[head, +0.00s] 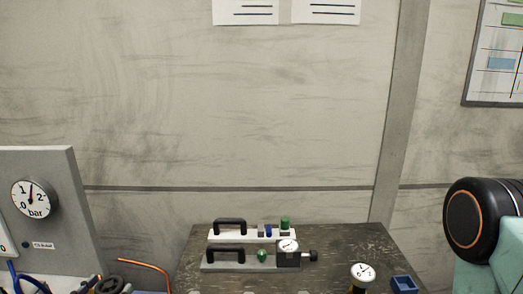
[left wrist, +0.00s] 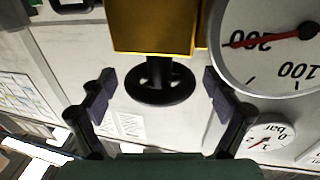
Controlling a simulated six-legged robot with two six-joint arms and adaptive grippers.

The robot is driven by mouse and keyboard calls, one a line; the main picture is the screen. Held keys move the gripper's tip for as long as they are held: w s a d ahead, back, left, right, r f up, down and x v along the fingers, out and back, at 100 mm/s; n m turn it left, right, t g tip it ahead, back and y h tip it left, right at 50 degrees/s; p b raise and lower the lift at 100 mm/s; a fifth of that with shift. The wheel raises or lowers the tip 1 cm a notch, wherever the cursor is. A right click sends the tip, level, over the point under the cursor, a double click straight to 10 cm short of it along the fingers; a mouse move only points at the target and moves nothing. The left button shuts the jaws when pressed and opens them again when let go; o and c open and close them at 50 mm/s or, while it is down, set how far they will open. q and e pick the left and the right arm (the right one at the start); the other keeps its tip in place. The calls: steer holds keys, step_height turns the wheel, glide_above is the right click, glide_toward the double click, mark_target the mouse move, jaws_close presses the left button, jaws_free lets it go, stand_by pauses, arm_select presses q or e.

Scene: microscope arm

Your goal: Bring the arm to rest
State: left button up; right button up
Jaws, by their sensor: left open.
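My left gripper (left wrist: 158,92) shows in the left wrist view with its two dark fingers spread apart. Between and beyond the fingers is a black round disc (left wrist: 160,82) on a short black stem below a yellow block (left wrist: 155,25). I cannot tell how far the disc is from the fingers, and nothing is visibly clamped. I cannot make out the left gripper in the head view. My right gripper is in neither view. No microscope arm can be made out.
A dark table (head: 340,245) carries a fixture with black handles (head: 226,254), a small gauge (head: 363,273) and a blue box (head: 404,284). A grey panel (head: 70,180) with a gauge stands left. A large gauge (left wrist: 270,50) is close by in the wrist view.

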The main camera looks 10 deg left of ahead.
arm_select(q)
steer(key=shift+d+f+n+y+b, duration=0.15)
steer(key=shift+n+y+b, duration=1.1)
steer(key=shift+y, duration=0.75)
steer(key=n+y+b, duration=0.2)
steer(key=shift+g+y, duration=0.3)
steer(key=shift+y, duration=0.1)
steer(key=n+g+y+b, duration=0.1)
steer(key=n+y+b, duration=0.1)
steer(key=y+b, duration=0.1)
steer(key=n+g+y+b, duration=0.2)
steer(key=y+b, duration=0.1)
steer(key=b, duration=0.1)
steer(key=shift+w+d, duration=0.1)
steer(key=shift+n+g+y+b, duration=1.35)
steer(key=shift+g+y+b, duration=0.05)
steer(key=shift+b, duration=0.1)
